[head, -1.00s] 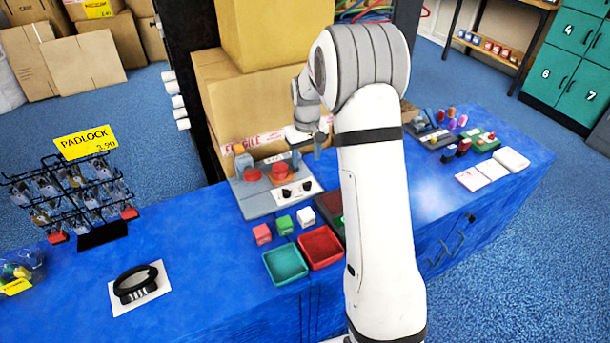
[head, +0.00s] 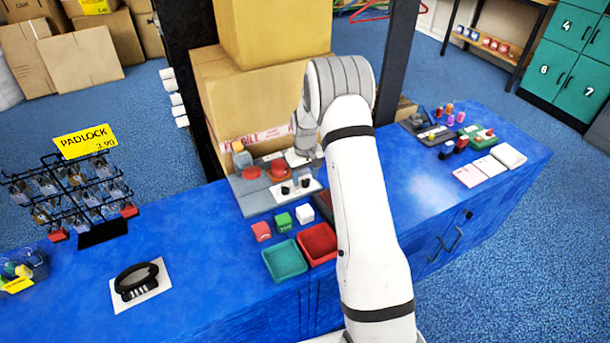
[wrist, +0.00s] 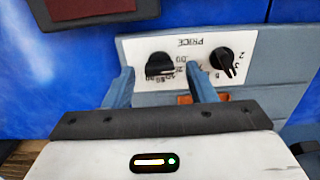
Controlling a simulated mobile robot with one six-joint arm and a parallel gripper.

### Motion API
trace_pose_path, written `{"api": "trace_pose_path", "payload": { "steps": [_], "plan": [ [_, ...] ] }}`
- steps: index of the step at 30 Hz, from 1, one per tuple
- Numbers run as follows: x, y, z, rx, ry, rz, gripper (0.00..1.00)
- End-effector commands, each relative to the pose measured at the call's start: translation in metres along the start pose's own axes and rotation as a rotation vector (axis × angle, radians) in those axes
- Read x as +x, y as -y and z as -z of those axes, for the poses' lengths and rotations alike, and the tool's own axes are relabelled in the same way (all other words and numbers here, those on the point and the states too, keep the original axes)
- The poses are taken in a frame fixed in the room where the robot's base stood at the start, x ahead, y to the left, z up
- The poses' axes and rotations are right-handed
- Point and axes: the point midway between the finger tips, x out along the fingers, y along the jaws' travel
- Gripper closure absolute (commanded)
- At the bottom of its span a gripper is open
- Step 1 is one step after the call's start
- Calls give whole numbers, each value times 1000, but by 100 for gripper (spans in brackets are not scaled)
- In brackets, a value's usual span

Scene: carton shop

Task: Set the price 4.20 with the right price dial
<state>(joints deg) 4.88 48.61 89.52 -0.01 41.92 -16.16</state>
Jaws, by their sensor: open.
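The white price panel (head: 297,187) carries two black dials, and the wrist view shows it upside down. The right price dial (head: 305,181) is the left one in the wrist view (wrist: 160,63), with cents marks around it; I cannot tell its pointer's direction. The other dial (head: 285,189) shows at right in the wrist view (wrist: 227,62); its pointer lies between the 3 and the 5. My gripper (wrist: 160,70) is open and empty, its fingers on either side of the right dial in the wrist picture. Contact is not visible. In the head view the fingertips are hard to make out.
The panel sits on a grey machine (head: 257,203) with red and orange parts. Large cartons (head: 245,95) stand behind.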

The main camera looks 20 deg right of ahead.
Motion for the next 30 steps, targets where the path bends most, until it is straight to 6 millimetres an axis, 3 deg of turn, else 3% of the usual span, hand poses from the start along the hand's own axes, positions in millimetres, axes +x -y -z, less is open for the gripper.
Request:
{"api": "trace_pose_path", "payload": {
  "steps": [6, 22, 30],
  "plan": [
    [0, 0, 0, 0, -1, 0, 51],
    [0, 0, 0, 0, -1, 0, 94],
    [0, 0, 0, 37, -1, 0, 94]
  ]
}}
